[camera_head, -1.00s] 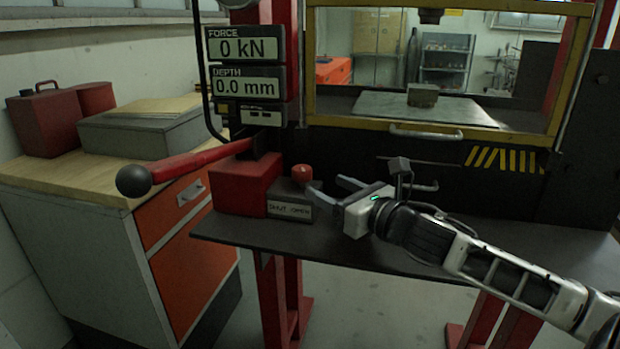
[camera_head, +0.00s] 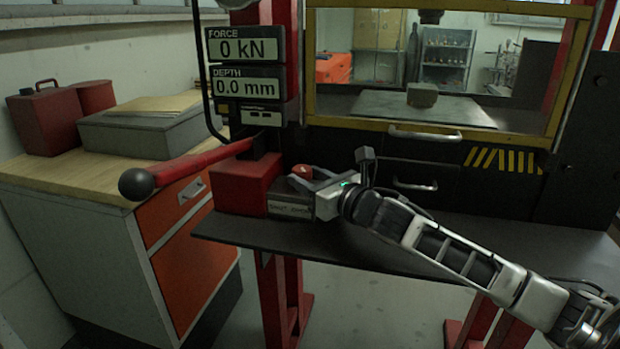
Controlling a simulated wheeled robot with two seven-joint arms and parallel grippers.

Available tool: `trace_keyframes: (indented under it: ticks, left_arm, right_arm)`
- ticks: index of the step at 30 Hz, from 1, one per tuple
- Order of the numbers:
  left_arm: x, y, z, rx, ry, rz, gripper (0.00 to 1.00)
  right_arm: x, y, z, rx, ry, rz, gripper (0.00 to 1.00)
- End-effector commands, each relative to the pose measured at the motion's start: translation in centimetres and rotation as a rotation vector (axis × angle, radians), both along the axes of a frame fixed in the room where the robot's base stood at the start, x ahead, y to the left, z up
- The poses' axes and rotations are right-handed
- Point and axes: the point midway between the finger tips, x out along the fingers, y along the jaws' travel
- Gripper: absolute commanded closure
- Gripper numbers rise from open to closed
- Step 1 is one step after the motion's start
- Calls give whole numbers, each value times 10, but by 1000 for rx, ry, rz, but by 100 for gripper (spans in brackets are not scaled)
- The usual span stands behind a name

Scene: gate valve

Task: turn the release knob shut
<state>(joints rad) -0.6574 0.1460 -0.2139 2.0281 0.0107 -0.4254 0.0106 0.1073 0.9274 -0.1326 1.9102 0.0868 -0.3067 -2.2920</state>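The release knob (camera_head: 302,170) is a small red knob on top of a dark block (camera_head: 288,205) with a light label on its front, beside the red pump body (camera_head: 243,186). My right gripper (camera_head: 309,180) reaches in from the right, its fingers open and apart at the knob, one on the near side and one on the far side. I cannot tell whether the fingers touch the knob. The lower part of the knob is partly hidden by the gripper. My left gripper is not in view.
A red pump lever with a black ball end (camera_head: 136,183) sticks out to the left. Displays (camera_head: 245,82) reading 0 kN and 0.0 mm hang above. A yellow-framed guard (camera_head: 430,136) stands behind.

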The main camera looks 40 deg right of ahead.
Motion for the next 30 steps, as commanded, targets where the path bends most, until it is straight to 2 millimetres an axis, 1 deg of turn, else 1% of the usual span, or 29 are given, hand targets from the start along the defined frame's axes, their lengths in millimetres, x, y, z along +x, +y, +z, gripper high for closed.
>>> trace_keyframes:
  ticks: [1, 2, 3, 9, 14, 24, 30]
  left_arm:
    - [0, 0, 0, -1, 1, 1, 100]
    - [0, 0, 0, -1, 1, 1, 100]
    - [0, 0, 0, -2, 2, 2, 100]
    - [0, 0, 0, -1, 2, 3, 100]
    - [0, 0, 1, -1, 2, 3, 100]
    - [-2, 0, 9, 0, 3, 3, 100]
    - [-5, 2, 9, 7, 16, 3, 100]
  right_arm:
    - [0, 0, 0, 0, 0, 0, 74]
    - [0, 0, 0, 0, 0, 0, 82]
    - [0, 0, 0, 0, 0, 0, 85]
    - [0, 0, 0, 1, 0, -10, 85]
    - [-1, 2, 0, 2, -1, -57, 85]
    - [0, 8, 2, 4, 1, -278, 85]
    - [1, 11, 2, 3, 0, -404, 85]
